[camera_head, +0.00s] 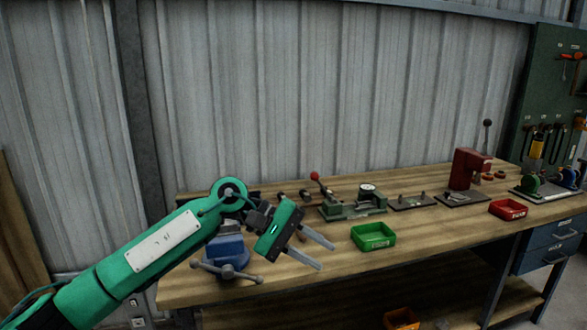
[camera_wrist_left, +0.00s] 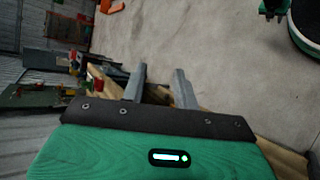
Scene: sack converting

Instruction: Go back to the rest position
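My left gripper (camera_head: 319,251) is in front of the left part of the wooden workbench (camera_head: 200,291) in the head view, raised near its front edge. Its two grey fingers are spread apart with nothing between them. The left wrist view shows the same open fingers (camera_wrist_left: 160,80), with the grey floor beyond them.
A blue vise (camera_head: 228,251) is behind and beside my left wrist. A green bin (camera_head: 373,237), a red bin (camera_head: 508,209), a fixture with a red-knobbed lever (camera_head: 350,206) and a red press (camera_head: 467,170) stand on the bench. An orange bin (camera_head: 401,319) is below.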

